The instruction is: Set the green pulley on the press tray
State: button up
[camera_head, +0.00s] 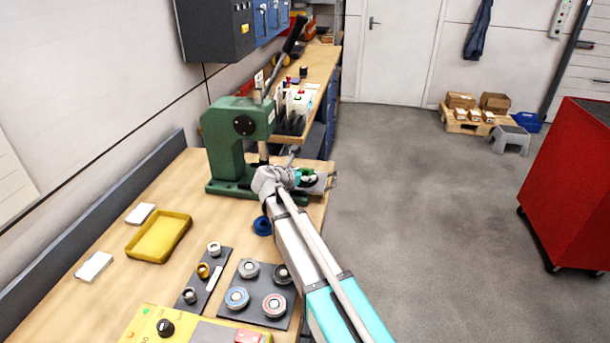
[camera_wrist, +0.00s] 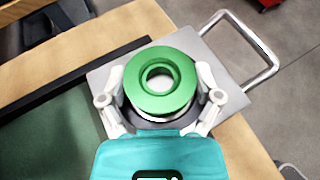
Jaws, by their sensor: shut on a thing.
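The green pulley (camera_wrist: 178,95) is a ring with a central hole. In the wrist view it sits between the two white fingers of my gripper (camera_wrist: 162,92), which are shut on it. The press tray (camera_wrist: 212,48) is a grey metal plate with a bar handle (camera_wrist: 268,75), and it lies directly beneath the pulley. I cannot tell whether the pulley touches the plate. In the head view the pulley (camera_head: 307,174) is partly hidden by my wrist, beside the green arbor press (camera_head: 227,150). The tray (camera_head: 322,184) shows at its right.
A yellow tray (camera_head: 187,228) and dark mats with several rings, one mat (camera_head: 242,308) nearer, lie on the wooden bench. A blue ring (camera_head: 262,226) lies near my arm. A red cabinet (camera_head: 570,190) stands right. The floor between is clear.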

jog(key=o, duration=1)
jog(key=shift+r, duration=0.15)
